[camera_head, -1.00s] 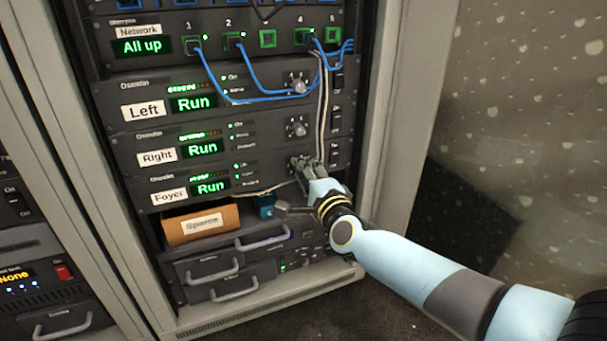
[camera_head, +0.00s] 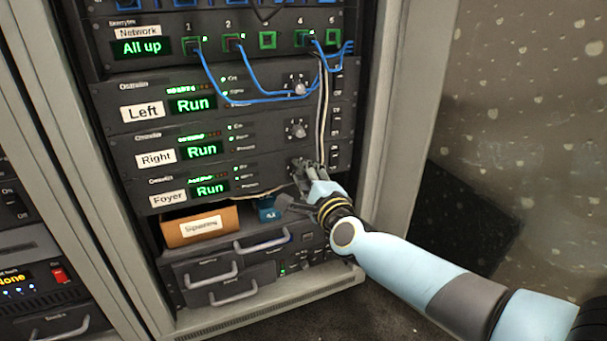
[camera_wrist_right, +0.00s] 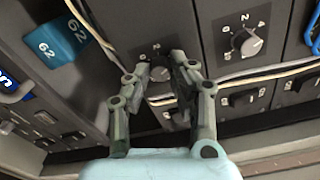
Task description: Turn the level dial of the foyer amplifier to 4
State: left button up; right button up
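The foyer amplifier (camera_head: 243,184) is the unit labelled "Foyer" in the rack, with a green "Run" display. Its level dial (camera_wrist_right: 159,74) shows in the right wrist view as a small grey knob between my fingertips. Part of its printed scale, with a 2 above, is visible; the fingers hide the rest, so I cannot read its setting. My right gripper (camera_wrist_right: 160,66) has one finger on each side of the knob; whether they press on it is unclear. My left gripper is not in view.
The Right amplifier's dial (camera_head: 297,130) sits just above. A spares box (camera_head: 200,227) and a blue tag marked 62 (camera_wrist_right: 56,42) are below.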

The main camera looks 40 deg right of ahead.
jog(key=o, duration=0.4)
jog(key=v, duration=1.2)
